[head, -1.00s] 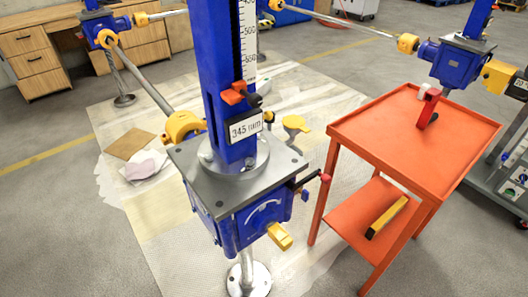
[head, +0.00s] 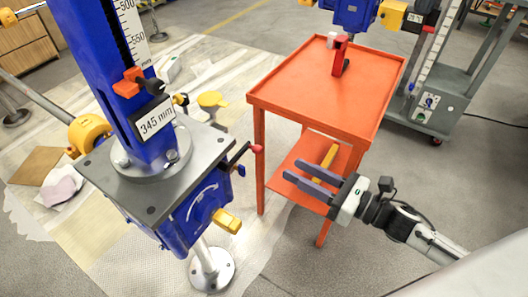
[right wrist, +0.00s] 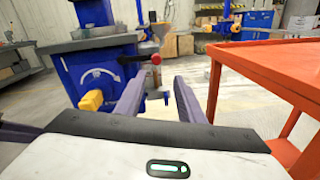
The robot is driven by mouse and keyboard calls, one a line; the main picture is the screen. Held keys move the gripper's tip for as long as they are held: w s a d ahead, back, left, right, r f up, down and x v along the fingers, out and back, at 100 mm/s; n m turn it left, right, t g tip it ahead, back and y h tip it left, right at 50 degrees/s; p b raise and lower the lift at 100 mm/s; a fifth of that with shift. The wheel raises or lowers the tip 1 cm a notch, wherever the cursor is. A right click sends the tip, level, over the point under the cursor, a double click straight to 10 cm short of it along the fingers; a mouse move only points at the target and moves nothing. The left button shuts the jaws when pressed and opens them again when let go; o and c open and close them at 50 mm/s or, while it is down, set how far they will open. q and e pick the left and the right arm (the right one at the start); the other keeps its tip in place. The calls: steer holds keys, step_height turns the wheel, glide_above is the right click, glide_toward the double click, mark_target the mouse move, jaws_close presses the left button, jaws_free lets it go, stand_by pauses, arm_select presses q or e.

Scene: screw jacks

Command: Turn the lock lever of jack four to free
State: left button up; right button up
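No jack number is readable. On its housing are a white curved arrow mark, a yellow lever (head: 227,220) and a dark crank with a red knob (head: 255,148). My right gripper (head: 291,169) is open and empty, right of the jack and apart from it. My left gripper is not in view.
An orange table (head: 330,85) with a lower shelf stands beside my right gripper. A red object (head: 340,55) is on its top and a yellow bar (head: 324,163) on its shelf. A grey wheeled cart (head: 440,95) stands behind. Rods reach the jack from the left.

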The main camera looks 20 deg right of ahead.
mark_target(262, 151)
steer(key=w+a+n, duration=0.1)
steer(key=w+a, duration=0.1)
steer(key=w+a+n, duration=0.1)
steer(key=w+a, duration=0.1)
steer(key=w, duration=0.1)
steer(key=w+a+r+n+y, duration=0.1)
steer(key=w+a, duration=0.1)
steer(key=w, duration=0.1)
steer(key=shift+w+a+g+p, duration=0.15)
steer(key=shift+g+p, duration=0.15)
jaws_close()
